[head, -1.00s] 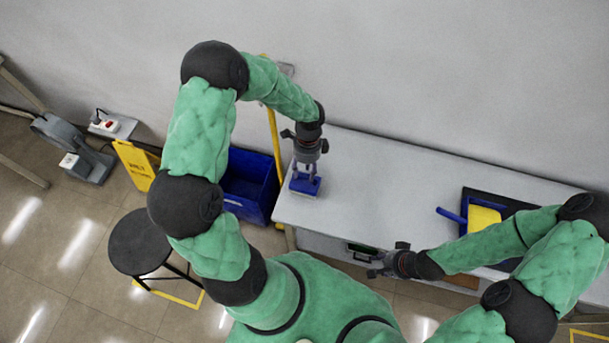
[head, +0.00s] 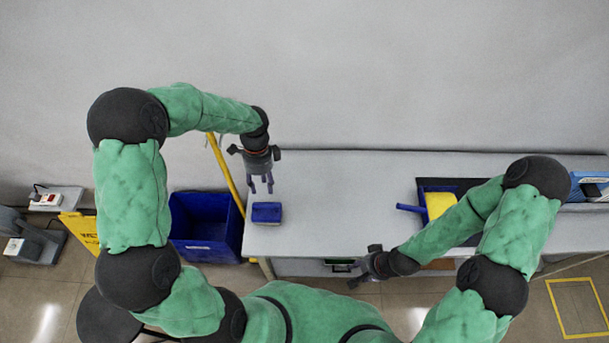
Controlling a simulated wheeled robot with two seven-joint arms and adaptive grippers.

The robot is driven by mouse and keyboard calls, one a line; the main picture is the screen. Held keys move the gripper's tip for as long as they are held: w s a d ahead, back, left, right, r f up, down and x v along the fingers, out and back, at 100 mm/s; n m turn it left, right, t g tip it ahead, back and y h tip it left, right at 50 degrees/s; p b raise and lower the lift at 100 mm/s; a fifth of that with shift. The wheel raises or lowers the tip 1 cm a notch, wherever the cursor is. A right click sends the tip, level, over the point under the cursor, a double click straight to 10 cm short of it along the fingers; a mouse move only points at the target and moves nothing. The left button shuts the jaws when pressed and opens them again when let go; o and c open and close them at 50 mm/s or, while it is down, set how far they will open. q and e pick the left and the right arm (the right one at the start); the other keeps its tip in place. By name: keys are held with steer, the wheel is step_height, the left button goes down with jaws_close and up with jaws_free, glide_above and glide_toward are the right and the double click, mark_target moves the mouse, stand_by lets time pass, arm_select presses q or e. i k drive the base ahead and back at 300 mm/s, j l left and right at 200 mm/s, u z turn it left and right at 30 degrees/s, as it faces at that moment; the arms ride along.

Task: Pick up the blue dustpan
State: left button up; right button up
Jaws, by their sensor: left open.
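The blue dustpan (head: 410,208) lies on the right part of the table, its handle pointing left and a yellow piece (head: 438,204) in its pan. My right forearm hides part of it. My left gripper (head: 262,187) is open and empty, pointing down above the table's left end, well away from the dustpan. A small blue block (head: 266,213) sits on the table just in front of its fingertips, apart from them. My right gripper (head: 356,281) is by the table's front edge, left of and nearer than the dustpan; its jaws are too small to judge.
The grey table (head: 335,200) is clear between the blue block and the dustpan. A dark mat or tray (head: 470,184) lies around the dustpan. A blue box (head: 590,188) stands at the far right. A blue bin (head: 205,225) and a yellow pole (head: 225,170) are left of the table.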

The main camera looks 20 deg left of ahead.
mark_target(433, 200)
steer(key=z, duration=1.05)
